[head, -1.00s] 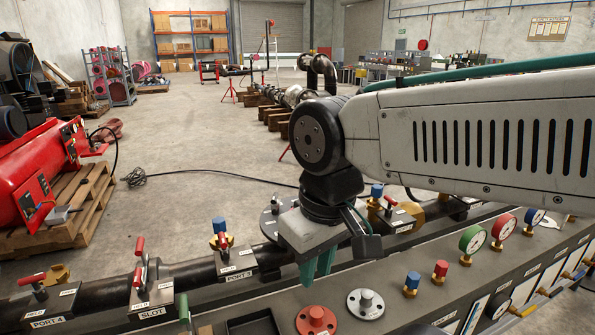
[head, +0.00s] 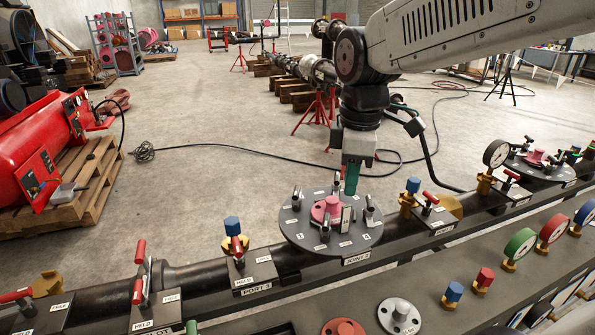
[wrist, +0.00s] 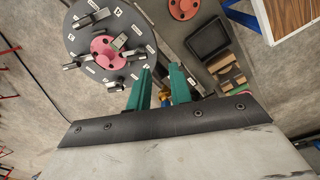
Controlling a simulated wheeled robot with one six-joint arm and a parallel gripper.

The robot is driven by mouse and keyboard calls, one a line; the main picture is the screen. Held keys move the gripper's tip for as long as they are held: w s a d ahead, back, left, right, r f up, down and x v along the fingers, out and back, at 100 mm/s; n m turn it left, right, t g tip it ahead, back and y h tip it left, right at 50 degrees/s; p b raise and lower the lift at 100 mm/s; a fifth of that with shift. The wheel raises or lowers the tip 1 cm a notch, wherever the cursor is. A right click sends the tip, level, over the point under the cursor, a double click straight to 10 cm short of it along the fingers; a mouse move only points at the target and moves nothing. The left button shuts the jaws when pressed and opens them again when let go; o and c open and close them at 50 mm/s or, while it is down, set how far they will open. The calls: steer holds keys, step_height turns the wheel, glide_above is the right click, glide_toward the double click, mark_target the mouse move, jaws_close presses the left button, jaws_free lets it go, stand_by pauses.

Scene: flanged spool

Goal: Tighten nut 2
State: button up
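A dark round flange plate (head: 300,232) with a pink flanged piece (head: 330,209) at its centre sits on the black pipe, above a label that reads like "JOINT 2". Several grey nuts with upright levers ring the pink piece, among them one at the front (head: 325,229). The number labels are too small to tell which is nut 2. In the wrist view the plate (wrist: 77,20) is at upper left. My gripper (head: 351,192) is over the plate's rear right part in the head view. In the wrist view its teal fingers (wrist: 159,70) are apart and empty, beside the plate's edge.
A blue-capped valve (head: 232,226) stands left of the plate, another (head: 412,186) right of it. A pressure gauge (head: 496,154) rises farther right. Red (head: 343,327) and grey (head: 399,317) flanges lie on the near bench. A black tray (wrist: 207,38) shows in the wrist view.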

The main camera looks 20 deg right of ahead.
steer(key=w+a+f+n, duration=0.1)
steer(key=w+f+n, duration=0.3)
steer(key=w+n, duration=0.65)
steer(key=n, duration=0.8)
glide_above(296, 190)
steer(key=shift+m+g, duration=0.25)
steer(key=shift+g, duration=0.15)
step_height(296, 190, down, 7)
steer(key=shift+d+f, duration=0.1)
steer(key=shift+f, duration=0.1)
step_height(296, 190, down, 7)
steer(key=shift+r, duration=0.15)
steer(key=shift+w+f+m, duration=0.1)
steer(key=shift+f+m, duration=0.1)
steer(key=shift+m, duration=0.2)
steer(key=shift+r+m, duration=0.15)
steer(key=shift+m, duration=0.75)
steer(key=m, duration=1.3)
steer(key=shift+m, duration=0.3)
steer(key=m, duration=0.4)
steer(key=shift+m, duration=0.4)
steer(key=n, duration=0.2)
steer(key=shift+n, duration=0.3)
step_height(296, 190, up, 7)
